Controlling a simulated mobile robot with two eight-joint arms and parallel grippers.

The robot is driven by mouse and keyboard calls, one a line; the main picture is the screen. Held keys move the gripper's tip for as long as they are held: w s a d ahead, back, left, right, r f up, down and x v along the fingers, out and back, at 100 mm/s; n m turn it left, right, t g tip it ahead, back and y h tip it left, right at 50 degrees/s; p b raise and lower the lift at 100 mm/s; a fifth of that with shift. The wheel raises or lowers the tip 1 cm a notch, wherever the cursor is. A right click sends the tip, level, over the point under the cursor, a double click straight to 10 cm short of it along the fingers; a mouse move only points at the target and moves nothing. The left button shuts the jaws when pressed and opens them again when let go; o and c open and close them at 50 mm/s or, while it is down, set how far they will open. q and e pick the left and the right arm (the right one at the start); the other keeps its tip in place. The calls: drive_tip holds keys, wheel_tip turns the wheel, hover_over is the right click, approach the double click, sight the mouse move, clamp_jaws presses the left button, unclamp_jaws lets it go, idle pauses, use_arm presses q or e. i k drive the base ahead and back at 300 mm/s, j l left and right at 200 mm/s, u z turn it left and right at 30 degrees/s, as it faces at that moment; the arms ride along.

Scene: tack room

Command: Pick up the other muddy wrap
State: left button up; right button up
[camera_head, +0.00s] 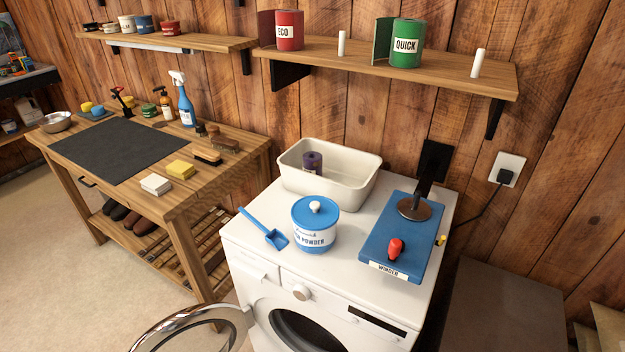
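A dark purple rolled wrap (313,162) stands upright inside the cream basin (348,183) at the back of the washing machine top; its lower part is hidden by the basin's front wall. It is the only wrap I can make out, and mud on it is too small to tell. The white washing machine (345,275) has its round door (190,330) swung open to the left, and the drum opening (305,333) is dark, with its contents not visible. Neither of my grippers is in view.
On the machine stand a blue-lidded powder tub (315,226), a blue scoop (265,229) and a blue winder (386,240) with a red knob. A shelf (450,83) above holds red ECO (289,31) and green QUICK (406,43) holders. A wooden bench (205,183) stands left.

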sight(311, 159)
drive_tip(key=i+j+u, duration=0.1)
drive_tip(key=j+u, duration=0.15)
drive_tip(key=j, duration=0.25)
drive_tip(key=i+j+u, duration=0.4)
drive_tip(key=i+j, duration=0.15)
drive_tip(key=j, duration=0.15)
